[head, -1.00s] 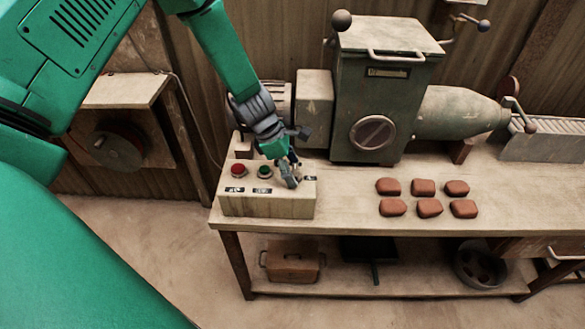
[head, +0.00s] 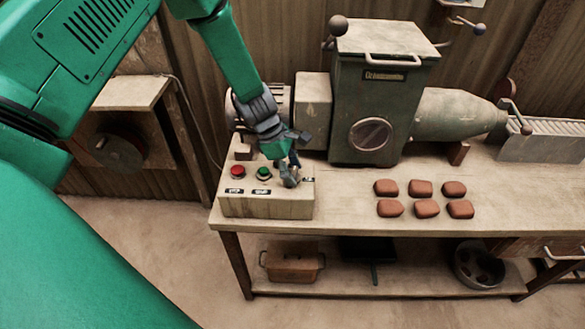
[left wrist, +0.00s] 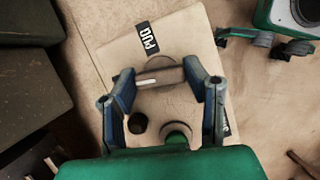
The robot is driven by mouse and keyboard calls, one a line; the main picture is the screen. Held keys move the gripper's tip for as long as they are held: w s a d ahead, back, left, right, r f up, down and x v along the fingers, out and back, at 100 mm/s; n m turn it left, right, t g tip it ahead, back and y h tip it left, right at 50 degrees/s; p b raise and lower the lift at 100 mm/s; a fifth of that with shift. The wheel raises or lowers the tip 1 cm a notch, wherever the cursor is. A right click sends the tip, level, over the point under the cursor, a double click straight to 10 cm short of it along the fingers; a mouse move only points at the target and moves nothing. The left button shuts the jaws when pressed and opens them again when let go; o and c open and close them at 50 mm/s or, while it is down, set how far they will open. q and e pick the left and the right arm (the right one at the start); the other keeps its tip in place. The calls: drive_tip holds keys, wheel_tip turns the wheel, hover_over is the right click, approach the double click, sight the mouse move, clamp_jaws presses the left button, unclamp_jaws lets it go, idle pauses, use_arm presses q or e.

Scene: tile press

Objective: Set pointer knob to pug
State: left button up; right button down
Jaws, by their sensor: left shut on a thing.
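The pointer knob (left wrist: 160,77) sits on the pale control box (head: 265,207). In the left wrist view its bar lies nearly level between my fingers, with a white mark on its left half. The PUG label (left wrist: 146,37) is above the knob, slightly left. My left gripper (head: 290,180) is shut on the knob, one finger at each end of the bar; it also shows in the left wrist view (left wrist: 162,80). In the head view the gripper hides most of the knob.
A red button (head: 238,172) and a green button (head: 264,173) are left of the knob. The green machine (head: 375,95) stands behind. Several brown clay blocks (head: 420,187) lie on the bench (head: 350,210). Green and grey parts, seemingly mine, show at the wrist view's upper right.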

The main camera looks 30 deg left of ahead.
use_arm(q)
drive_tip(key=m, duration=0.1)
drive_tip(key=m+g, duration=0.1)
drive_tip(key=shift+w+r+m+p, duration=0.2)
drive_tip(key=shift+w+m+p, duration=0.05)
drive_tip(key=shift+m+p, duration=0.15)
drive_tip(key=m+g, duration=0.1)
drive_tip(key=m, duration=0.2)
drive_tip(key=shift+w+m, duration=0.1)
drive_tip(key=shift+m, duration=0.2)
drive_tip(key=m+g, duration=0.1)
drive_tip(key=m, duration=0.1)
drive_tip(key=m+g+b, duration=0.1)
drive_tip(key=m, duration=0.2)
drive_tip(key=shift+f+y, duration=0.1)
drive_tip(key=shift+y, duration=0.2)
drive_tip(key=shift+m+g+y, duration=0.6)
drive_tip(key=shift+m, duration=1.5)
drive_tip(key=shift+m+b, duration=0.3)
drive_tip(key=o, duration=1.1)
drive_tip(key=shift+o, duration=0.2)
